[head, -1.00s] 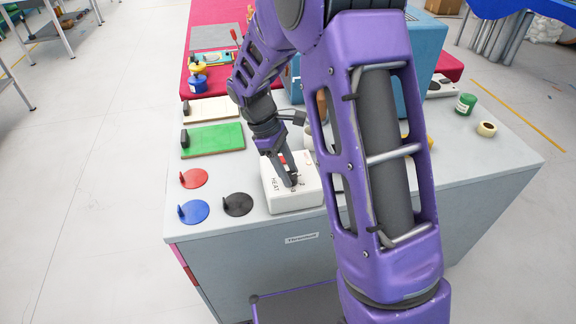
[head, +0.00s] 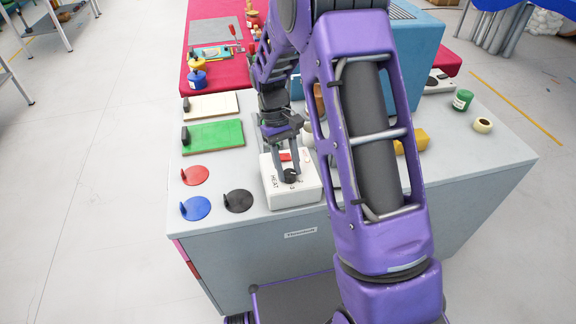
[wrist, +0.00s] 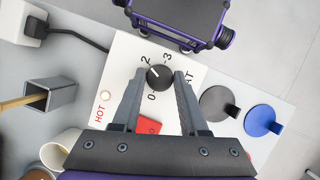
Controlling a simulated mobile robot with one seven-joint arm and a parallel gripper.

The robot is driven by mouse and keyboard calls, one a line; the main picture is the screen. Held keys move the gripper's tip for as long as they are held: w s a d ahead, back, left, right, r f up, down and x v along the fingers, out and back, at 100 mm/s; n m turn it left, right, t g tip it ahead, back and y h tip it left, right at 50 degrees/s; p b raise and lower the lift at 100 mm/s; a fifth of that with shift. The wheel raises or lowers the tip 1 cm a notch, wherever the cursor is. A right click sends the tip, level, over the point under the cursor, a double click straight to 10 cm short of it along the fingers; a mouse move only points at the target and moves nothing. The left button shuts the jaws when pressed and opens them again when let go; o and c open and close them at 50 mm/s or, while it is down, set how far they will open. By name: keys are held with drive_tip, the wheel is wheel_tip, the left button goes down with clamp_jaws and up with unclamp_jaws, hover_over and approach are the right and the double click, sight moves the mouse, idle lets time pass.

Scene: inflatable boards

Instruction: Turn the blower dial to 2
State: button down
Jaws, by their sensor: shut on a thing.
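The blower control is a white box (head: 305,193) marked HEAT at the front of the grey bench. Its black round dial (wrist: 159,78) shows in the wrist view, with numbers 0, 2 and 3 legible around it. A pale mark on the dial lies toward its upper left, on the side of the 2; whether it lines up exactly I cannot tell. My gripper (wrist: 160,88) points down over the box, with its two fingers on either side of the dial, shut on it. A red switch (wrist: 148,125) and a HOT lamp (wrist: 105,95) sit on the same box.
Red (head: 195,175), blue (head: 196,208) and black (head: 238,201) discs lie left of the box. A green board (head: 213,137) lies behind them. A grey square holder (wrist: 50,95) and a cup (wrist: 58,147) stand close to the box.

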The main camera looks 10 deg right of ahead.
idle(0.5)
drive_tip(key=shift+c, duration=2.2)
unclamp_jaws()
drive_tip(key=v, duration=1.7)
drive_tip(key=shift+w+r, duration=0.15)
drive_tip(key=shift+w, duration=0.05)
